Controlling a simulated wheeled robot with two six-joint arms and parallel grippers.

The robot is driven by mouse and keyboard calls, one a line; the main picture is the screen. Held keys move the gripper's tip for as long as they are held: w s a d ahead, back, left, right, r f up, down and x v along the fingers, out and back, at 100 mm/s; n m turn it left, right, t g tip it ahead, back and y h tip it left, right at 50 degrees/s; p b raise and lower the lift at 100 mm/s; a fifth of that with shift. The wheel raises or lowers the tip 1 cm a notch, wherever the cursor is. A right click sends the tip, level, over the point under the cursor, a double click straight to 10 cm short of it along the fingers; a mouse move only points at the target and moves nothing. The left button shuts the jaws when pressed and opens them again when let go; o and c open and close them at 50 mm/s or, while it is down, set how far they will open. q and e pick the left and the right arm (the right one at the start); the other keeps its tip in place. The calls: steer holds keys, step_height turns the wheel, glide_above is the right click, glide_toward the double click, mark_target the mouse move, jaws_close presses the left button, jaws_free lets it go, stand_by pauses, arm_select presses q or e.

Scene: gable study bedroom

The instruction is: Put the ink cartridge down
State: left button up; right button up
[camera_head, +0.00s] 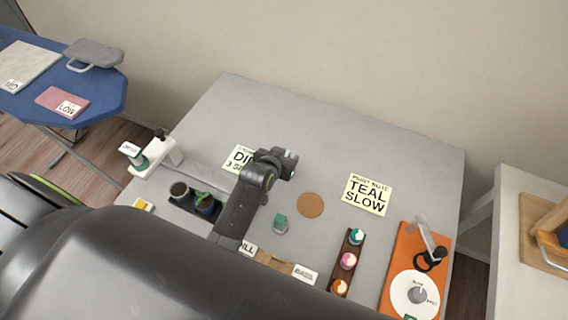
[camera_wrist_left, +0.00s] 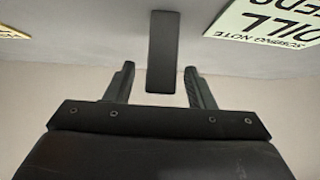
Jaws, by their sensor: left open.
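My left gripper (camera_head: 291,164) is over the grey desk (camera_head: 240,110), beside a white note whose text is partly hidden by the arm. In the left wrist view the left gripper (camera_wrist_left: 160,86) has its fingers apart. A dark grey oblong block (camera_wrist_left: 163,50), perhaps the ink cartridge, has its near end between the fingertips, with a gap on each side. I cannot tell from the head view whether it rests on the desk. My right gripper is not in view.
A cork disc (camera_head: 310,205) and a small teal piece (camera_head: 281,224) lie near the arm. A "TEAL SLOW" note (camera_head: 367,194), a brown rack (camera_head: 343,262) of coloured pots and an orange crank device (camera_head: 398,243) stand right. Dark cups (camera_head: 207,206) stand left. The desk's back is clear.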

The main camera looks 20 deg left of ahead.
arm_select(q)
jaws_close()
steer(key=shift+r, duration=0.1)
steer(key=shift+r, duration=0.1)
